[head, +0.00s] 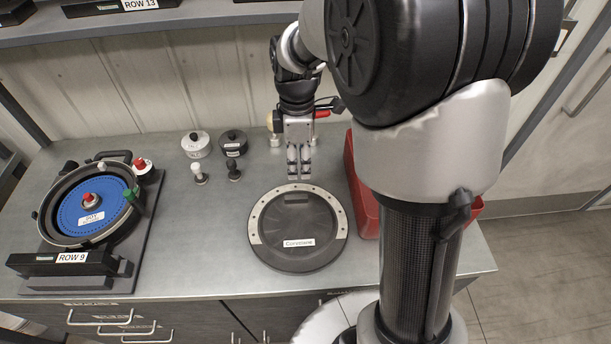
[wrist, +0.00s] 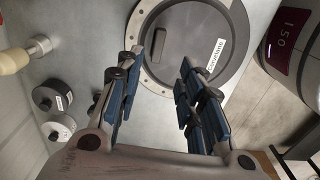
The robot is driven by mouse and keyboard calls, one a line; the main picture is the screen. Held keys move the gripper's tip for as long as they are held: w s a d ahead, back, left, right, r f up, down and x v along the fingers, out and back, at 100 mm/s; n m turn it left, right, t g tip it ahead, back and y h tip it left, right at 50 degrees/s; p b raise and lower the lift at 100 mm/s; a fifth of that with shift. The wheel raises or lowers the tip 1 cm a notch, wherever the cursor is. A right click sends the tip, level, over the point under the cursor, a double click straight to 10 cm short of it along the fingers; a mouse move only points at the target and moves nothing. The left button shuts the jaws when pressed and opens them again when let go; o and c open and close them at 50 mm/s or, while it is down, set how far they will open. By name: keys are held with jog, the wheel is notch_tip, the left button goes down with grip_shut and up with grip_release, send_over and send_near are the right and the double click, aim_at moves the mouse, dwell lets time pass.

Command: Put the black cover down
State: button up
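The black cover (head: 297,220) is a round dark disc with light metal rim pieces and a white label. It lies flat on the grey bench (head: 205,262) in the head view. The wrist view shows the cover (wrist: 188,62) beyond my fingertips, with a raised grip bar near its middle. My gripper (head: 299,172) hangs pointing down near the cover's far edge. In the wrist view my gripper (wrist: 157,82) has its two fingers apart with nothing between them. The gap from fingertips to cover is hard to judge.
A seed meter with a blue disc (head: 92,208) stands at left behind a ROW 9 plate (head: 62,261). White and black knobs (head: 196,143) (head: 233,142) stand behind the cover. A red bin (head: 362,205) is close at right. The bench left of the cover is clear.

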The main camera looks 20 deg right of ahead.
jog(key=s+a+r+m+t, duration=0.1)
jog(key=s+r+m, duration=0.4)
jog(key=s, duration=0.5)
jog(key=s+a+r+m+t, duration=0.2)
jog(key=s+r+m, duration=0.4)
jog(key=s+m, duration=0.3)
jog(key=shift+s+a+t, duration=0.25)
jog(key=shift+s+t, duration=0.65)
jog(key=shift+s, duration=0.2)
